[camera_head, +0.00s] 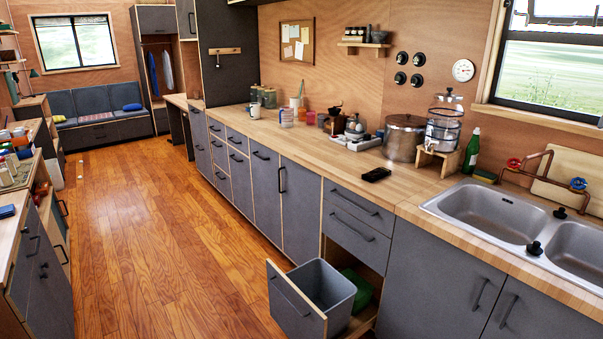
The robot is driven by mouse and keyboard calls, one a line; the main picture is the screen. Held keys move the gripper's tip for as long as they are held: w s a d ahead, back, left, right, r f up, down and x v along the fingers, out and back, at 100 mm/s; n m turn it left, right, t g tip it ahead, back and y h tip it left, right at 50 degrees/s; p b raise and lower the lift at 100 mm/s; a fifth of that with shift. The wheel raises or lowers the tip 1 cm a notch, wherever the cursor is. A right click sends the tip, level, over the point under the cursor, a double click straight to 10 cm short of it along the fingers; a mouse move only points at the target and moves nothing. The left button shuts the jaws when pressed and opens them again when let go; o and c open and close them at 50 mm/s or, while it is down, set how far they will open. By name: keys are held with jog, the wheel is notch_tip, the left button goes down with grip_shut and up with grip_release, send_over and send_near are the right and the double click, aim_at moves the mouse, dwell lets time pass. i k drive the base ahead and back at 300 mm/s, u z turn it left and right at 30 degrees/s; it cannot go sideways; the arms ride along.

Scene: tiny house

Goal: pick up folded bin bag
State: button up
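A small flat black bundle (376,174) lies on the wooden counter (400,192), left of the sink and near the front edge. It looks like the folded bin bag, though it is too small to be sure. A grey bin (327,286) stands in a pulled-out drawer (297,306) below the counter. The part of its inside that I see looks empty. A green container (358,288) sits behind the bin, partly hidden. My gripper is not in view.
A metal pot (404,138) and a glass dispenser (443,128) on a wooden stand are behind the bundle. A double sink (503,214) is to the right. The open drawer juts into the aisle. The wooden floor (150,240) is mostly clear.

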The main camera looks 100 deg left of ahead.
aim_at(379, 172)
jog(key=u, duration=2.6)
jog(key=i, duration=1.4)
jog(key=u, duration=0.35)
jog(key=i, duration=0.95)
jog(key=u, duration=1.15)
jog(key=i, duration=0.4)
jog(key=u, duration=0.35)
